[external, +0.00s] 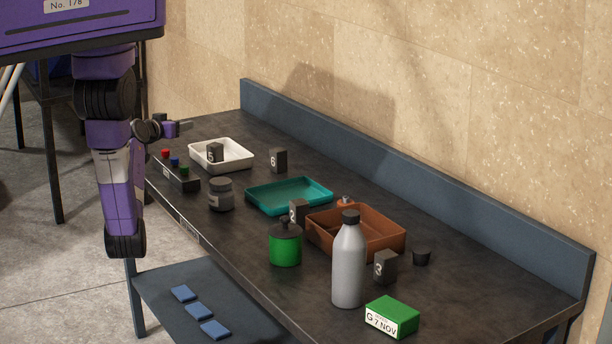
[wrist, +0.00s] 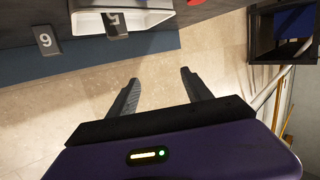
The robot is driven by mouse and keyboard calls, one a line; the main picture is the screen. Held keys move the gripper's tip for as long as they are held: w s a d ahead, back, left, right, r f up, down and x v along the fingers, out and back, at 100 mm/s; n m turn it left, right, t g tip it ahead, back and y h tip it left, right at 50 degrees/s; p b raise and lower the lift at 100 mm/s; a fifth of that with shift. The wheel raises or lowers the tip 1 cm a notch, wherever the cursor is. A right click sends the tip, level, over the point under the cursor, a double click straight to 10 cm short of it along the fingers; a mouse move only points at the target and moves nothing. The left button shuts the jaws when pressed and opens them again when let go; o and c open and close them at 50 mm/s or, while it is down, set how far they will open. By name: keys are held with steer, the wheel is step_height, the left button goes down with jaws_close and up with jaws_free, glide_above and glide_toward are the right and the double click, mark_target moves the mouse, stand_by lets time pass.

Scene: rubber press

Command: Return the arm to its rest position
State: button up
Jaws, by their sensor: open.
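My purple arm (external: 116,190) hangs folded at the left end of the dark bench (external: 235,250). My gripper (external: 184,127) points right, above the bench's far left end and behind the white tray (external: 232,160). In the wrist view my gripper (wrist: 158,74) shows two separated dark fingers with nothing between them. The tan wall fills the space beyond the fingers. The gripper touches nothing that I can see.
Block 5 (external: 214,152) is at the white tray, block 6 (external: 278,160) beside it. A teal tray (external: 290,196), brown tray (external: 375,232), grey bottle (external: 349,265), green jar (external: 285,247) and green box (external: 392,317) stand further right. A button box (external: 175,175) sits at the front edge.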

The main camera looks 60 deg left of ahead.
steer(key=shift+n+t+y, duration=0.3)
steer(key=shift+t+y, duration=0.2)
steer(key=shift+y, duration=0.3)
steer(key=d+f, duration=0.1)
steer(key=d, duration=0.3)
steer(key=s+d+f, duration=0.1)
steer(key=d, duration=0.3)
steer(key=d+f, duration=0.1)
steer(key=d, duration=0.4)
steer(key=shift+s+d+f, duration=0.1)
steer(key=shift+s+f, duration=0.1)
steer(key=s+d+f+m+h, duration=0.1)
steer(key=s+d+m+h, duration=0.2)
steer(key=d, duration=0.8)
steer(key=s+d+f+m+t+h, duration=0.1)
steer(key=s+d+h, duration=0.3)
steer(key=s+d, duration=0.4)
steer(key=s+d+f+m+h, duration=0.2)
steer(key=s+d+m+h, duration=0.2)
steer(key=d, duration=1.1)
steer(key=shift+s+d+m, duration=0.2)
steer(key=shift+s+m, duration=0.1)
steer(key=shift+s, duration=0.9)
